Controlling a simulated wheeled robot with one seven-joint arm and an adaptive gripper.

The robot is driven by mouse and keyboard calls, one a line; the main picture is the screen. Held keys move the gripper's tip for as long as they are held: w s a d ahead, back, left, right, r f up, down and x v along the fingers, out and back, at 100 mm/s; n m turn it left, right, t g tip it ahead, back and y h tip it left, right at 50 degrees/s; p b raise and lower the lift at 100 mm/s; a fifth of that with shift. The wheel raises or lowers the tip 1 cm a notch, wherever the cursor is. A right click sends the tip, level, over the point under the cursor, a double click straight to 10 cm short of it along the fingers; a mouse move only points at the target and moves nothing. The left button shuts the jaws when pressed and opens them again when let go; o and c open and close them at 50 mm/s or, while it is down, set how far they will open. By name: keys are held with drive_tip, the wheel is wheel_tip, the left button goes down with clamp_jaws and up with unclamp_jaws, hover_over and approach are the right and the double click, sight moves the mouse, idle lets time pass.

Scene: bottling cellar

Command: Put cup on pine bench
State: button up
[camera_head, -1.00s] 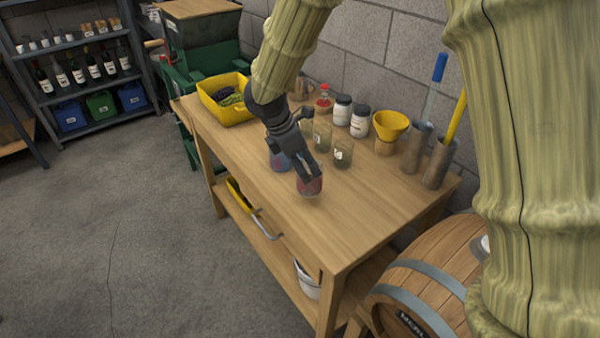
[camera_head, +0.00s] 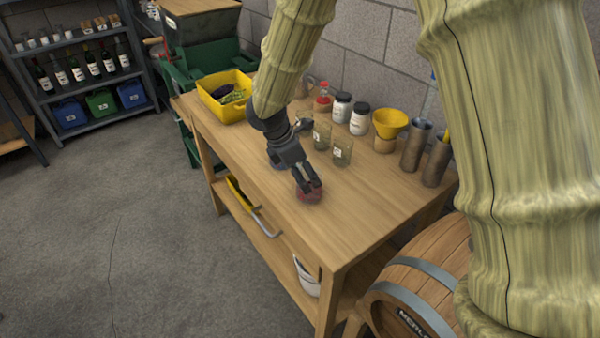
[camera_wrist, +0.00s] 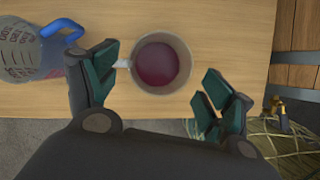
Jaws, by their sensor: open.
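The cup (camera_head: 309,197) stands on the pine bench (camera_head: 365,205) near its front edge, just below my gripper (camera_head: 309,187). In the wrist view the cup (camera_wrist: 160,63) shows from above with dark red contents, and its handle points left. There my gripper (camera_wrist: 160,88) is open, with one finger on each side of the cup. The left fingertip is close to the handle; I cannot tell whether they touch. The lower part of the cup is hidden. Bare pine bench top (camera_wrist: 230,30) shows around the cup.
A clear jug with a blue handle (camera_wrist: 38,50) stands left of the cup. Two glasses (camera_head: 342,151), white jars (camera_head: 360,118), a yellow funnel (camera_head: 390,124) and metal cylinders (camera_head: 436,163) stand behind. A yellow crate (camera_head: 225,97) is at the far end. The right front top is clear.

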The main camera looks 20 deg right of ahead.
drive_tip(key=shift+r, duration=0.1)
drive_tip(key=v, duration=1.2)
drive_tip(key=shift+a, duration=0.1)
